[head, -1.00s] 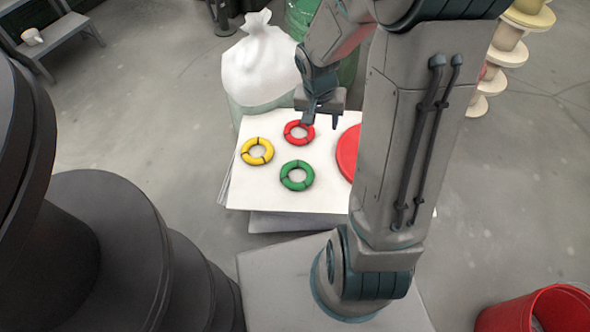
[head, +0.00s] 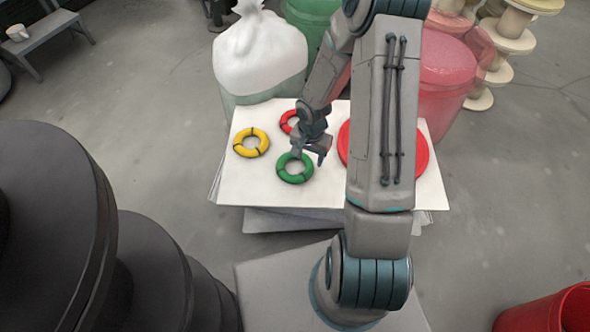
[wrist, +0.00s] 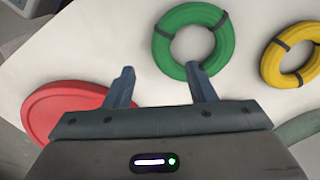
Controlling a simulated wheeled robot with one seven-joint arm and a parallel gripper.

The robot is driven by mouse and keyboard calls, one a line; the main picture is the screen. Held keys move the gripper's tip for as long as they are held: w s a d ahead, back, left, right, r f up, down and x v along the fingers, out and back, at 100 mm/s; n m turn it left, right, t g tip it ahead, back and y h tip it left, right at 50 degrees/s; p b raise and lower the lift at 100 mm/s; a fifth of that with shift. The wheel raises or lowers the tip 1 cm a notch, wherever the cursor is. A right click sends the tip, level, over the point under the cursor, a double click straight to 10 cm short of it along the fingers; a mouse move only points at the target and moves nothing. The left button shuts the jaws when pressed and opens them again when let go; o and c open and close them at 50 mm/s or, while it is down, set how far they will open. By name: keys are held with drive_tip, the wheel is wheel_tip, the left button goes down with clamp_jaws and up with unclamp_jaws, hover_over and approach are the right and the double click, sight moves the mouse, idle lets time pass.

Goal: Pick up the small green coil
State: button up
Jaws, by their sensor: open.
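The small green coil (head: 295,179) is a ring with dark ties, lying flat near the front of the white table (head: 250,190). In the wrist view the green coil (wrist: 166,56) is just beyond my fingertips, off toward the right finger. My gripper (head: 309,156) is over the table at the coil's upper right edge in the head view. In the wrist view my gripper (wrist: 162,70) has its two fingers apart with nothing between them. The right finger's tip appears close to the coil's rim; I cannot tell whether it touches.
A yellow coil (head: 251,142) lies left of the green one. A red coil (head: 288,122) is behind, partly hidden by my arm. A round red disc (head: 420,155) lies at the table's right. A white bag (head: 260,55) stands behind the table.

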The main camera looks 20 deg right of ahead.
sight(308, 170)
drive_tip(key=f+b, duration=0.1)
drive_tip(key=f, duration=0.1)
drive_tip(key=f+b, duration=0.1)
drive_tip(key=f, duration=0.2)
drive_tip(key=f+b, duration=0.1)
drive_tip(key=f, duration=0.1)
drive_tip(key=shift+w+f, duration=0.25)
drive_tip(key=shift+f, duration=0.15)
clamp_jaws()
